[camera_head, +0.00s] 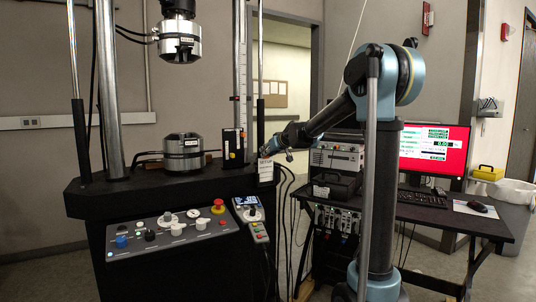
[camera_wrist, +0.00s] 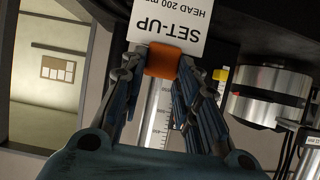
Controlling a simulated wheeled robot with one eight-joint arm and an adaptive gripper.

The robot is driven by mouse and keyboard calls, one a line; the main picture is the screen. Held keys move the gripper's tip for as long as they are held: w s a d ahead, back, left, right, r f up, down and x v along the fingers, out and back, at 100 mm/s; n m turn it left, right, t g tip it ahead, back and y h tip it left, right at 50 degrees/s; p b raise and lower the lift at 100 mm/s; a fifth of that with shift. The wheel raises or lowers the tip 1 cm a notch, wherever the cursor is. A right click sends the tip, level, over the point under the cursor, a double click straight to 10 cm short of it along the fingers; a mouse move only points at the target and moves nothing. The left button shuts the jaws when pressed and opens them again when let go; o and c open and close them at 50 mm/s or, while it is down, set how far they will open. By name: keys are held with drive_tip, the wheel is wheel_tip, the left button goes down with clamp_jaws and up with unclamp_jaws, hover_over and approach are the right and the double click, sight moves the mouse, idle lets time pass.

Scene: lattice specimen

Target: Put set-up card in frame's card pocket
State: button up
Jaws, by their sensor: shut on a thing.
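The set-up card (camera_wrist: 178,22) is white with black print reading SET-UP and HEAD 200, upside down in the wrist view. An orange grip piece (camera_wrist: 167,62) at its edge sits between the fingertips of my gripper (camera_wrist: 160,68), which is shut on it. In the head view my gripper (camera_head: 272,150) is at the right end of the test frame's black base (camera_head: 150,185), with the small white card (camera_head: 265,172) hanging below it. I cannot pick out the card pocket, nor tell whether the card touches anything.
A black box (camera_head: 233,148) with orange and yellow marks stands by the ruled column (camera_head: 240,60), close left of my gripper. The lower grip (camera_head: 184,152) is farther left. A control panel (camera_head: 170,230) and pendant (camera_head: 250,215) are in front. Cables and an instrument rack (camera_head: 337,157) are right.

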drive_tip(key=shift+f, duration=0.9)
drive_tip(key=o, duration=1.1)
drive_tip(key=shift+o, duration=0.3)
drive_tip(key=o, duration=0.4)
drive_tip(key=shift+v, duration=2.55)
drive_tip(key=v, duration=1.2)
